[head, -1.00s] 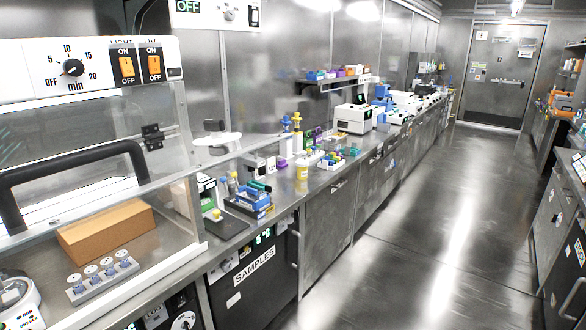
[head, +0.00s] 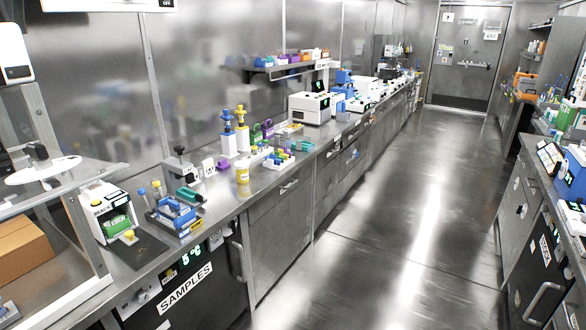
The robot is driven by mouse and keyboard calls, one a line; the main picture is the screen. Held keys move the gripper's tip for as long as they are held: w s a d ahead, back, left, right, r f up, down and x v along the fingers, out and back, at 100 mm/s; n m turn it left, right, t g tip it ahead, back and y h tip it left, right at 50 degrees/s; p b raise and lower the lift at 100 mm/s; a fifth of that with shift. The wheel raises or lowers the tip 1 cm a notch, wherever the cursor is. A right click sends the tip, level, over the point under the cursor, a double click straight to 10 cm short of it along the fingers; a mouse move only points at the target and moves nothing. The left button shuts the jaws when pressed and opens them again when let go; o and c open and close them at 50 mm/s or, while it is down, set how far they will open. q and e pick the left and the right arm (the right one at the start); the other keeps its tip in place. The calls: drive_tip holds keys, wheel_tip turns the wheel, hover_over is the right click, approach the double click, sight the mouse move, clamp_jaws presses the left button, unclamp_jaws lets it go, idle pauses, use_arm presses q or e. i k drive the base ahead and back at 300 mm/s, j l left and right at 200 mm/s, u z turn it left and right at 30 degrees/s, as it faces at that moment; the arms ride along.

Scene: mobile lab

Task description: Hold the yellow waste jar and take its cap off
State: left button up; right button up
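The yellow waste jar (head: 243,180) stands upright near the front edge of the left steel counter. It is small in the head view, with a yellow body and a paler band; its cap is too small to make out clearly. Neither of my grippers shows in the head view. Nothing is seen holding the jar.
A blue rack (head: 178,216) and a white device (head: 112,212) stand nearer on the counter (head: 222,201). White-and-blue dispensers (head: 228,143) stand behind the jar, and a rack of coloured tubes (head: 280,158) lies to its right. The aisle floor (head: 370,210) is clear.

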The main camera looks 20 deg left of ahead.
sight(243, 175)
drive_tip(key=i+l+z, duration=0.15)
drive_tip(key=i+z, duration=0.2)
drive_tip(key=i, duration=0.9)
drive_tip(key=i+u, duration=0.7)
drive_tip(key=i+l+u, duration=0.3)
drive_tip(key=i+u, duration=0.2)
drive_tip(key=u, duration=0.2)
drive_tip(key=i+l+u, duration=0.1)
drive_tip(key=u, duration=0.35)
drive_tip(key=i+l+u, duration=0.15)
drive_tip(key=u, duration=0.25)
drive_tip(key=i+l+u, duration=0.25)
drive_tip(key=u, duration=0.2)
drive_tip(key=i+l+u, duration=0.25)
drive_tip(key=l+u, duration=0.2)
drive_tip(key=i+l+u, duration=0.15)
drive_tip(key=l+u, duration=0.2)
drive_tip(key=l, duration=0.15)
drive_tip(key=i, duration=0.05)
